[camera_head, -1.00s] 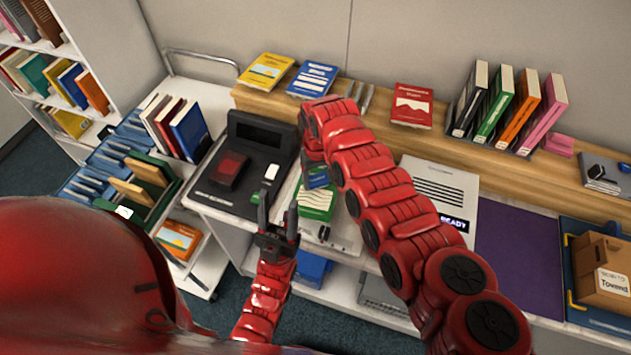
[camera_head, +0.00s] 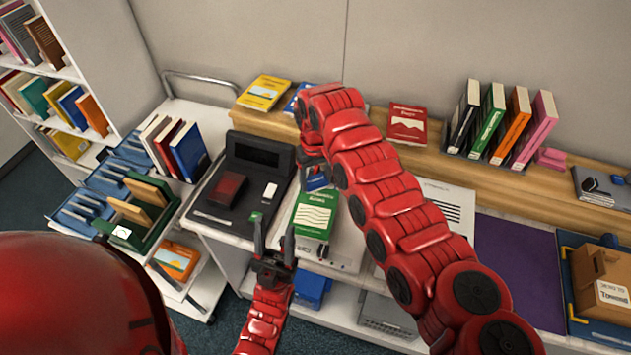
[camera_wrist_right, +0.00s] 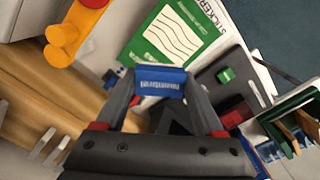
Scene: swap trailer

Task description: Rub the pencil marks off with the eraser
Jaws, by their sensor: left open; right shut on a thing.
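My right gripper (camera_wrist_right: 160,85) is shut on a small blue block with white lettering, seemingly the eraser (camera_wrist_right: 160,79). In the head view the blue block (camera_head: 315,181) shows just beyond the green book, and my right arm hides most of that gripper. The green book (camera_head: 316,212) lies on the counter with dark wavy lines on its white panel; these look like the pencil marks (camera_wrist_right: 172,38). In the right wrist view the block is near the book's lower edge; I cannot tell whether they touch. My left gripper (camera_head: 274,240) is open and empty, in front of the book.
A black device (camera_head: 240,185) stands left of the book. Upright books (camera_head: 500,125) and a red book (camera_head: 407,124) stand on the wooden ledge behind. A purple mat (camera_head: 515,265) and a cardboard box (camera_head: 603,275) are to the right. A trolley of books (camera_head: 170,195) is at left.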

